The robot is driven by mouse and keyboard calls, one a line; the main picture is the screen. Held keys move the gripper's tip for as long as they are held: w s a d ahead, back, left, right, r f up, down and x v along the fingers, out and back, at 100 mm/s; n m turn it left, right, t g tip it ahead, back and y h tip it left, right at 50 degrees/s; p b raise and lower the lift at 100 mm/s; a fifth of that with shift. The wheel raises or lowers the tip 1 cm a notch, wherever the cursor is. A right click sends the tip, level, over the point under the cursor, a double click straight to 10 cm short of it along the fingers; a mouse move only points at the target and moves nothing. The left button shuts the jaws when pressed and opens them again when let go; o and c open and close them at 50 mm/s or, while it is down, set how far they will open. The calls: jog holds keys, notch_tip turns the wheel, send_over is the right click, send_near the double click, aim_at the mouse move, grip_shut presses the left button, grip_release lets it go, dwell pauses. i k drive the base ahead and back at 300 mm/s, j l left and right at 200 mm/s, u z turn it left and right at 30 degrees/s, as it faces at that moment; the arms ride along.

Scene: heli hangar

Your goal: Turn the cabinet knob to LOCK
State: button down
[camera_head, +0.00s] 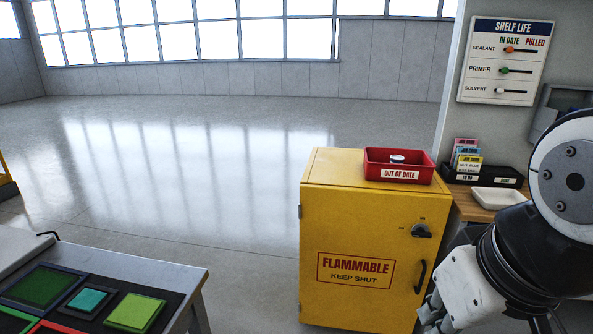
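The yellow cabinet (330,220) stands right of centre, with its door shut and a red-lettered FLAMMABLE KEEP SHUT label (355,271) on the front. A small black knob (421,231) sits at the door's upper right. Tiny marks lie above and left of the knob, too small to read, so I cannot tell its setting. A black pull handle (420,277) is below it. My arm comes in at the right edge, and its lower white and black part (462,288) is right of and below the knob, apart from it.
A red OUT OF DATE bin (372,163) with a small round item stands on the cabinet. A white tray (497,198) and black card holder (505,179) are on the wooden bench at right. A worktable (180,281) is at lower left. Open floor (215,170) lies between.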

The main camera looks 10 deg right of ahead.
aim_at(420, 232)
jog(key=z, duration=0.7)
jog(key=i+j+u, duration=0.1)
jog(key=i+j, duration=0.9)
